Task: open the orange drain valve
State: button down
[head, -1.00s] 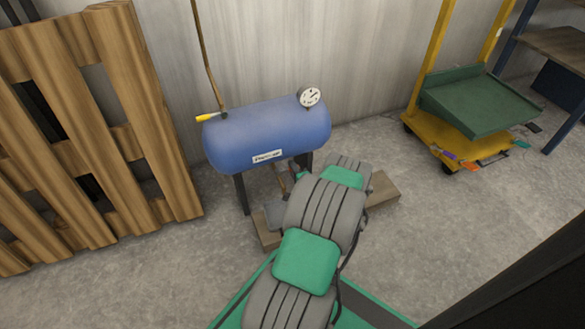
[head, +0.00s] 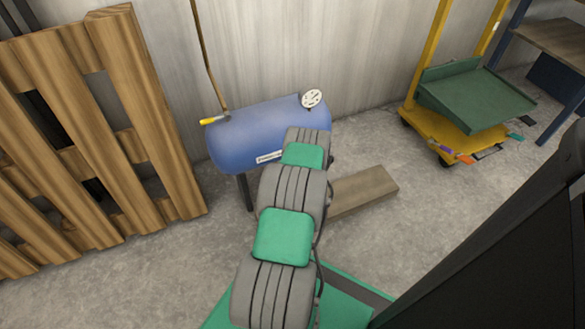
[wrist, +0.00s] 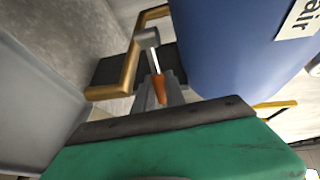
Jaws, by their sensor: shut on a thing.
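The orange drain valve shows in the wrist view as an orange grip (wrist: 159,87) on a thin metal lever running up to a grey fitting. My gripper (wrist: 158,98) is at the orange grip, its grey fingers shut on it. Part of the grip is hidden by the fingers and the dark bar below. The blue air tank (head: 245,135) stands against the wall in the head view; its side also fills the upper right of the wrist view (wrist: 220,50). In the head view my arm hides the valve and gripper.
A yellow-ended lever (head: 212,121) and a gauge (head: 312,98) sit on the tank. A wooden pallet (head: 130,120) leans at left. A wooden plank (head: 365,190) lies right of my arm. A yellow cart (head: 440,130) stands at back right. The floor between is clear.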

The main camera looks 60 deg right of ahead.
jog(key=shift+d, duration=0.1)
dwell(0.3)
jog(key=c, duration=1.4)
grip_release()
jog(key=shift+a+r, duration=0.1)
jog(key=shift+a, duration=0.1)
jog(key=shift+s+a+r, duration=0.1)
jog(key=shift+s+a, duration=0.05)
jog(key=shift+a, duration=0.05)
jog(key=p+v, duration=0.3)
jog(key=v, duration=0.4)
